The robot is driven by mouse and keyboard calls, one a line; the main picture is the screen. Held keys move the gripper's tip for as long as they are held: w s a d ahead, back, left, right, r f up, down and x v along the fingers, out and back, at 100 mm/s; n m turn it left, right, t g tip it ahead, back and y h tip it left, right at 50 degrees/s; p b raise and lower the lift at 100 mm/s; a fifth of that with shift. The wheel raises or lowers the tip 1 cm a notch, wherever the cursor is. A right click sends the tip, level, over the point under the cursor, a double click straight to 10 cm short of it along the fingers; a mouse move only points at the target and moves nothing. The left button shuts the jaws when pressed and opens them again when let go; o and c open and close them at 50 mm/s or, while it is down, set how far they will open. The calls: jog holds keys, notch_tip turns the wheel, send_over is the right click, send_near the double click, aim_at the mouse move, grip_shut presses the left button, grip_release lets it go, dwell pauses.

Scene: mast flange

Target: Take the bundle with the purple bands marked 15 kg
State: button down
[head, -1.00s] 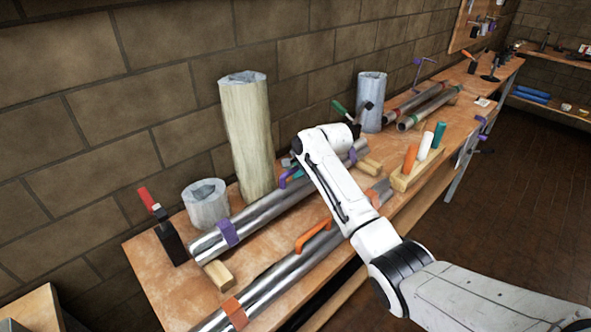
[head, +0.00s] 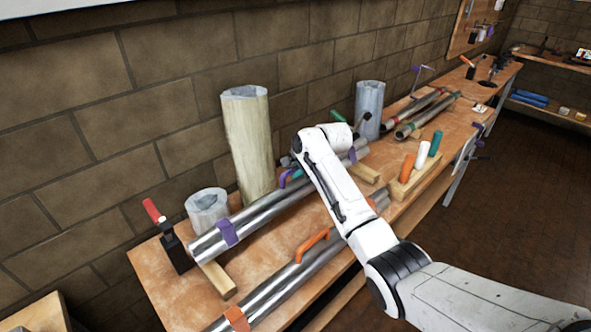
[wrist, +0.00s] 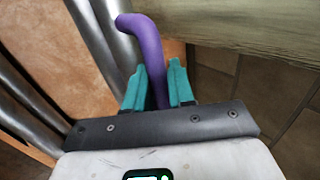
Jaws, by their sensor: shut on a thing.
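The bundle of steel tubes (head: 262,213) with purple bands (head: 228,233) lies lengthwise over the bench in the head view. No weight marking can be read. Its purple handle (wrist: 148,58) stands between the teal fingers of my gripper (wrist: 157,85) in the wrist view, and my gripper is shut on it. In the head view my gripper (head: 293,173) is at the bundle's middle, partly hidden by my arm. The bundle appears slightly above its wooden support blocks (head: 217,280); the exact gap cannot be told.
An orange-banded bundle (head: 283,282) with an orange handle lies in front. A tall wrapped roll (head: 247,145), a short roll (head: 207,210) and a red-handled clamp (head: 172,240) stand close behind. A wooden rack (head: 418,180) holds coloured cylinders at the right.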

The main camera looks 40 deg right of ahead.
jog(key=shift+w+r, duration=0.1)
jog(key=shift+r, duration=1.45)
